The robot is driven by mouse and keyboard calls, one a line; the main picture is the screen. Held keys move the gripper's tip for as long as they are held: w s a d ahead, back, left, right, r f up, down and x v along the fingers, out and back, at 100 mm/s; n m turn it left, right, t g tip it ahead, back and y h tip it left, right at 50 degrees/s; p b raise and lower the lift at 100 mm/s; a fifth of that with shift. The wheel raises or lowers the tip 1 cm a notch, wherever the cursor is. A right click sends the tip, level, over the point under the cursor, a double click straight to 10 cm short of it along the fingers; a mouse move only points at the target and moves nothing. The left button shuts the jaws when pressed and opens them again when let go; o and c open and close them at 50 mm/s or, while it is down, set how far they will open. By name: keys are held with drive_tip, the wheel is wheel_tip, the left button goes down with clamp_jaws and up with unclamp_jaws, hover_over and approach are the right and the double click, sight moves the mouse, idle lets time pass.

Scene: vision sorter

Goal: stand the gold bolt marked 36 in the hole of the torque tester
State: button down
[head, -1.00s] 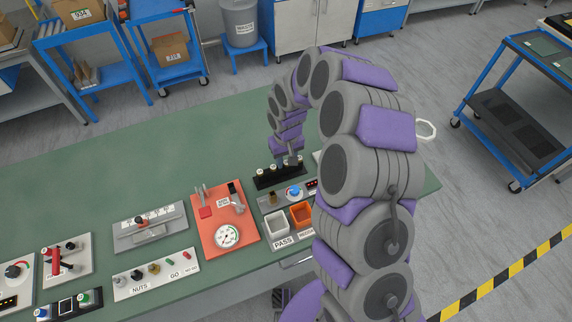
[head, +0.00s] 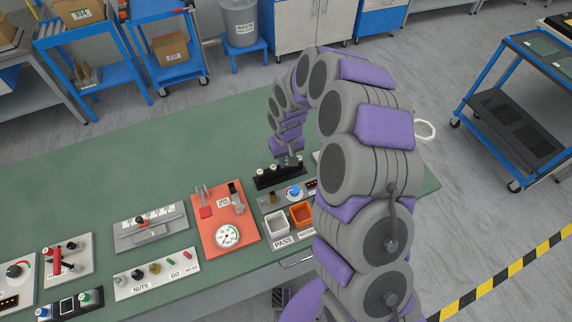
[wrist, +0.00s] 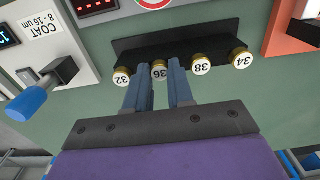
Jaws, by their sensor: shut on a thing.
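The gold bolt marked 36 (wrist: 159,71) stands in the black rack (wrist: 190,50) in the wrist view, between the bolts marked 32 and 38. My gripper (wrist: 159,82) has one finger on each side of it and is shut on it. The rack also shows in the head view (head: 266,184), with my gripper (head: 289,161) down at it. There the bolt cannot be told apart from its neighbours. An orange-red plate with a round dial (head: 228,236) lies left of the rack. No label naming the torque tester is readable, and its hole cannot be made out.
Close neighbours are bolts 32 (wrist: 121,77), 38 (wrist: 201,64) and 34 (wrist: 241,58). A white bin (head: 277,224) marked PASS and an orange bin (head: 301,214) stand in front of the rack. The green bench (head: 150,150) behind is clear.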

drive_tip(key=shift+r, duration=0.1)
drive_tip(key=shift+r+p, duration=1.45)
drive_tip(key=shift+r, duration=1.55)
drive_tip(key=shift+a, duration=0.1)
